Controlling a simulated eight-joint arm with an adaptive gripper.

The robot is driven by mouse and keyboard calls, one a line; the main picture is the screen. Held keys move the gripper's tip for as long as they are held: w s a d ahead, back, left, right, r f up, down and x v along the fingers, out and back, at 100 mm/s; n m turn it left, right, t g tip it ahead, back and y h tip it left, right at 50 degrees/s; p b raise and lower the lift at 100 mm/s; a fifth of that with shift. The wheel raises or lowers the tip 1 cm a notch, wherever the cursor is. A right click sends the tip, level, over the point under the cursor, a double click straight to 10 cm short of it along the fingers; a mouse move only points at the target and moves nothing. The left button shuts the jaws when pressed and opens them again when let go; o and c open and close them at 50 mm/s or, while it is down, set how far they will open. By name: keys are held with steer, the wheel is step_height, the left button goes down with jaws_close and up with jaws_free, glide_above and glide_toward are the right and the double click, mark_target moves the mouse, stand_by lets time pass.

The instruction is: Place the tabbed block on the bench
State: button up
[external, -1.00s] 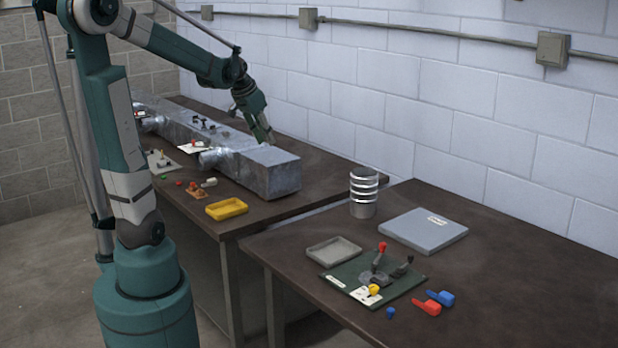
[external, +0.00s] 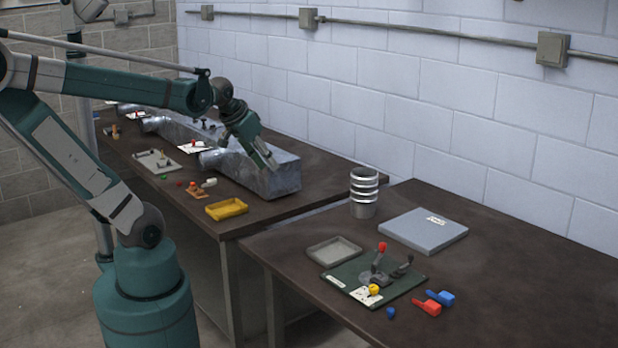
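A red block with a narrow tab (external: 428,307) lies on the near bench (external: 490,250), toward its front right. A blue block with a similar tab (external: 441,298) lies right beside it. I cannot tell which is the tabbed block of the task. My gripper (external: 270,163) points down and right at the near end of the long metal duct (external: 285,178) on the far bench (external: 205,213). It overlaps the duct in this view, so I cannot tell whether it touches. Its fingers are too small to read, and I see no block in them.
On the near bench stand a ringed metal cylinder (external: 363,195), a grey slab (external: 424,231), a grey tray (external: 334,250), and a green board (external: 350,272) with a red-knobbed lever (external: 379,255). A yellow tray (external: 227,208) is on the far bench. The near bench's right side is clear.

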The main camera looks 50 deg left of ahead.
steer(key=s+d+f, duration=0.2)
steer(key=s+d, duration=0.2)
steer(key=shift+s+t, duration=0.3)
steer(key=shift+f, duration=0.1)
